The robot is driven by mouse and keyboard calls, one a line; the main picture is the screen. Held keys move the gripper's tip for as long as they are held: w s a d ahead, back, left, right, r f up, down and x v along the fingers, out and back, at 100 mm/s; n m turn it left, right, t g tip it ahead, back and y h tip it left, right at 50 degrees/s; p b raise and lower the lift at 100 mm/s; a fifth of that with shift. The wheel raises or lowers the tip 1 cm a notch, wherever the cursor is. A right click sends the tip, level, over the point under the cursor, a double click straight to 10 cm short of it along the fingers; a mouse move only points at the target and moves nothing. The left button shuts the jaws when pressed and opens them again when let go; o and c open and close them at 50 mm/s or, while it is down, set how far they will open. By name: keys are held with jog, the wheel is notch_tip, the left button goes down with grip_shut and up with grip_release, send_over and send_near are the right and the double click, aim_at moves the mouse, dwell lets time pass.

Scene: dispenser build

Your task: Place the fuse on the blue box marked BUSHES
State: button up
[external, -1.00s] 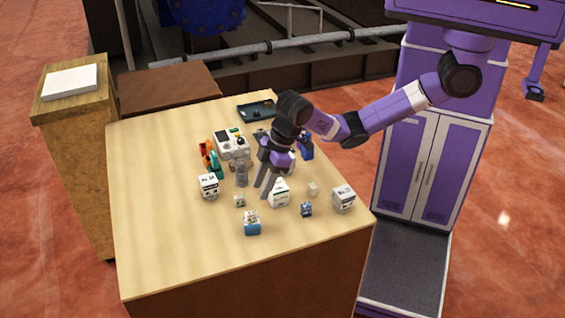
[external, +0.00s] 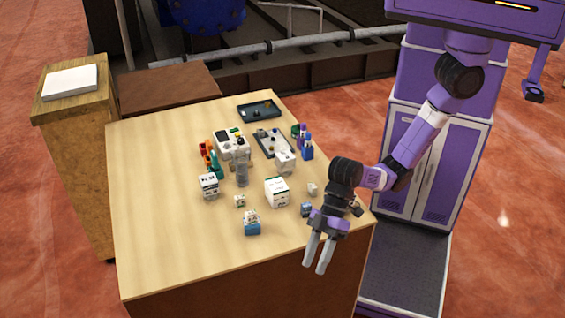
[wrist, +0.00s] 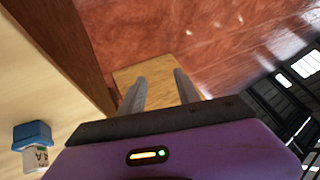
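My gripper (external: 318,268) hangs past the table's front right edge, fingers pointing down in the external view. In the wrist view its fingers (wrist: 160,78) are apart with nothing between them. A box with a blue lower part and white top (external: 252,226) stands near the table's front, left of my gripper; a blue and white box (wrist: 33,132) shows at left in the wrist view. A smaller blue box (external: 306,209) is close to my gripper. The lettering is too small to read, so I cannot tell which is marked BUSHES. I cannot identify the fuse.
The table (external: 160,240) holds a large white box (external: 277,192), a white carton (external: 209,186), a grey cylinder (external: 242,174), a dark tray (external: 259,111) and another tray with small parts (external: 272,143). The table's front left is clear.

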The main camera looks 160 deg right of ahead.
jog(key=s+a+f+t, duration=0.1)
jog(key=a+f, duration=0.2)
jog(key=a, duration=0.5)
jog(key=s+a+f+t, duration=0.2)
jog(key=a+f, duration=0.2)
jog(key=a, duration=0.4)
jog(key=s+a+f, duration=0.3)
jog(key=s+a, duration=0.5)
jog(key=s, duration=0.2)
jog(key=s+r+n+t, duration=0.1)
jog(key=s+r+n, duration=0.2)
jog(key=s, duration=0.9)
jog(key=s+a+r+n+t, duration=0.1)
jog(key=s+r+n, duration=0.3)
jog(key=s, duration=0.9)
notch_tip(320, 180, up, 4)
jog(key=shift+a+f+t+y, duration=0.1)
jog(key=shift+a+t+y, duration=0.15)
jog(key=shift+t+y, duration=0.25)
jog(key=shift+f, duration=0.1)
jog(key=shift+f+b, duration=0.2)
jog(key=shift+b, duration=0.1)
